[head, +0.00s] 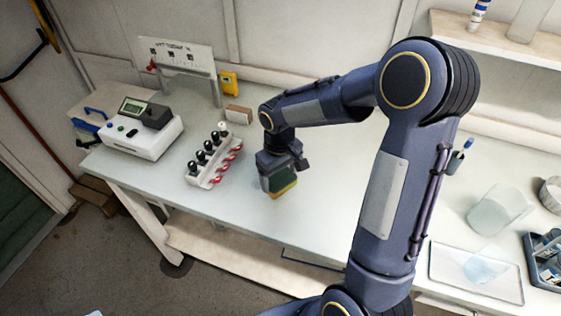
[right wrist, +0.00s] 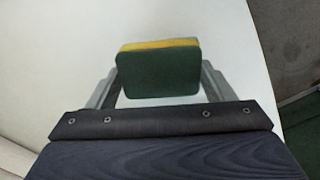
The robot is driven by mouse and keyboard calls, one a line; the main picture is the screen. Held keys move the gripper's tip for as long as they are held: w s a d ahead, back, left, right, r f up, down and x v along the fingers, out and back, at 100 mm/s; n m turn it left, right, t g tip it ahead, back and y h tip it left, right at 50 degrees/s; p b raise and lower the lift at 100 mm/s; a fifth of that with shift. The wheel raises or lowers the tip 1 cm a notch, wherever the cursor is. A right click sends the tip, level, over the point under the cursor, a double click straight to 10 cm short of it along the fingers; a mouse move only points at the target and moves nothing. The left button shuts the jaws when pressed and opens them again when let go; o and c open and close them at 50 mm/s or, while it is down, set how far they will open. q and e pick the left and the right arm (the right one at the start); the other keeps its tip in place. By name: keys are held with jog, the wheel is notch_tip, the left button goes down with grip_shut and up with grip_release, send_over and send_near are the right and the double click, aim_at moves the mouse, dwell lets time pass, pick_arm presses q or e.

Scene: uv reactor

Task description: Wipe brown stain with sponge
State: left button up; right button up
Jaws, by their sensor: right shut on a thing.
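My right gripper (head: 275,165) is shut on a sponge (head: 279,181), green on one side and yellow on the other. It holds the sponge low at the table (head: 235,200), near the front edge; I cannot tell whether the sponge touches the surface. In the right wrist view the sponge (right wrist: 158,72) sits between the two grey fingers of the gripper (right wrist: 160,85). I see no clear brown stain on the table in either view; the sponge and gripper may hide it. My left gripper is not in view.
A white rack with black-capped and red-tipped items (head: 205,165) stands left of the sponge. Further left is a white instrument (head: 140,132). A yellow device (head: 229,82) and small brown block (head: 238,115) are behind. A clear beaker (head: 498,210) and tray (head: 475,275) stand right.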

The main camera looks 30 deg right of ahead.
jog(key=shift+r+p, duration=1.05)
jog(key=shift+r, duration=0.65)
jog(key=shift+f, duration=0.1)
